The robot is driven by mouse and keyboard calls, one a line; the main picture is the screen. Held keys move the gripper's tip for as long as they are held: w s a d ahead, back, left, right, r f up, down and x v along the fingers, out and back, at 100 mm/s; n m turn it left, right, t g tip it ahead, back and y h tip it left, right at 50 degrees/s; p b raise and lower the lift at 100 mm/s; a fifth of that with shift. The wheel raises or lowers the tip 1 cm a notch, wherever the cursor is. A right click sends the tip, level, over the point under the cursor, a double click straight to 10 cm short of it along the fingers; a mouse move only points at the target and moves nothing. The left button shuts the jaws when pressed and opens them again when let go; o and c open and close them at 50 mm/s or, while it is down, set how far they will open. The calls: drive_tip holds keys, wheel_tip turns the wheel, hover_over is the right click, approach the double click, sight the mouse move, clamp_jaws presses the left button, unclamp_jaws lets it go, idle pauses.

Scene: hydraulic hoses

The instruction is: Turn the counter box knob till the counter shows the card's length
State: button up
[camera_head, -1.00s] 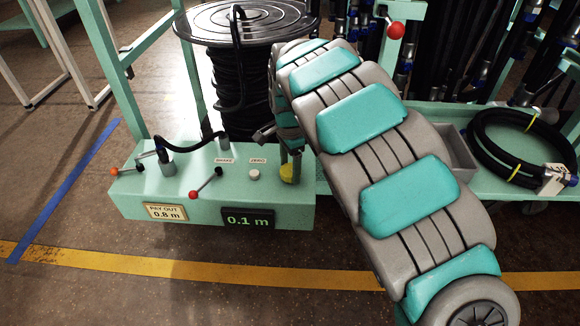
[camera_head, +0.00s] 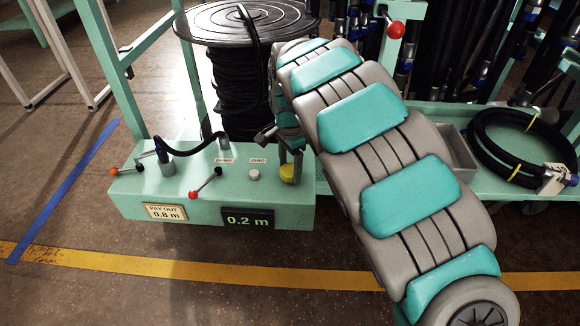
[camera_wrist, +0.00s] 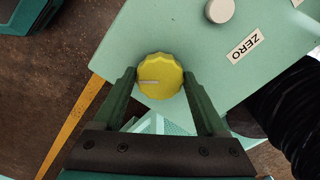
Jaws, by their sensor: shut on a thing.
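The yellow knob (camera_wrist: 160,76) with a pale pointer line sits on the right end of the mint counter box (camera_head: 130,200). In the head view the knob (camera_head: 288,173) is partly covered by my gripper (camera_head: 291,163). In the wrist view my gripper (camera_wrist: 160,90) has its two fingers on either side of the knob, shut on it. The counter display (camera_head: 247,220) on the box front reads 0.2 m. The card (camera_head: 166,212) to its left reads PAY OUT 0.8 m.
A white button (camera_head: 253,174) marked ZERO is left of the knob. A red-tipped lever (camera_head: 205,184) and an orange-tipped lever (camera_head: 125,170) stand farther left. A reel of black hose (camera_head: 238,90) is behind the box. A coiled hose (camera_head: 515,145) lies at right.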

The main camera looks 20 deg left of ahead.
drive_tip(key=shift+w+n+b, duration=0.1)
drive_tip(key=shift+n+b, duration=0.3)
drive_tip(key=shift+n, duration=1.5)
idle(2.2)
drive_tip(key=shift+n+b, duration=0.4)
drive_tip(key=shift+n, duration=1.6)
idle(1.9)
